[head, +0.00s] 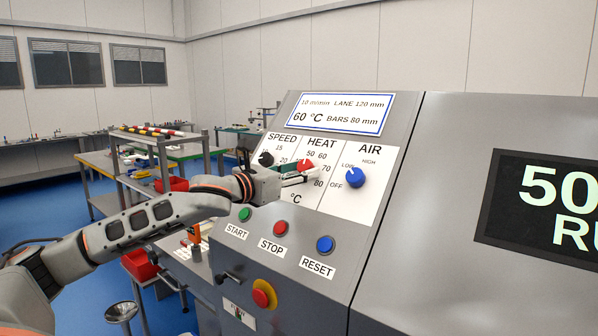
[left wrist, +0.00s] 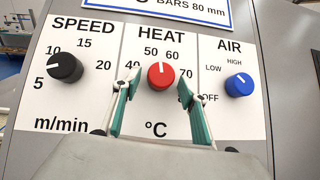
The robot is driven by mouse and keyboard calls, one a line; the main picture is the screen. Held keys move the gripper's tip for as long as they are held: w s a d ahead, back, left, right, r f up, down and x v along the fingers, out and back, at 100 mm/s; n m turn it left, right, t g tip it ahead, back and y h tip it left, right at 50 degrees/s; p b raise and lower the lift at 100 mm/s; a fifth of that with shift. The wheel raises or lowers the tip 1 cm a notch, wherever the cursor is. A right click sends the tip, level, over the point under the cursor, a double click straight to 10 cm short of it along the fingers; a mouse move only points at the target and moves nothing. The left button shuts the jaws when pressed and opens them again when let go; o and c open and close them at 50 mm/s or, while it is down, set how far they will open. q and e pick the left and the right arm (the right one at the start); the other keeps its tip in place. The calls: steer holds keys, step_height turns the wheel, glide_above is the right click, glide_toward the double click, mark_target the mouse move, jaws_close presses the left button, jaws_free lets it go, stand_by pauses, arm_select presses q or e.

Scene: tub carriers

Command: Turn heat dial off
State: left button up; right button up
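The red HEAT dial (head: 306,165) is on the sloping white panel, between the SPEED and AIR dials. In the left wrist view the red dial (left wrist: 161,76) has its white mark pointing about up, near 50 and 60. My left gripper (head: 297,174) reaches the panel from the left. In the left wrist view its fingers (left wrist: 158,82) are spread apart, one on each side of the dial, with gaps visible. I cannot tell how far the tips are from the panel. The fingers hide part of the HEAT scale. My right gripper is not in view.
The black SPEED dial (left wrist: 65,67) and blue AIR dial (left wrist: 239,85) flank the HEAT dial. Below are green (head: 245,214), red (head: 280,228) and blue (head: 325,244) buttons and a red-yellow stop knob (head: 264,294). A dark display (head: 540,205) is at right.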

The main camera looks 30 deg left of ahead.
arm_select(q)
steer(key=c, duration=0.8)
steer(key=shift+n, duration=0.3)
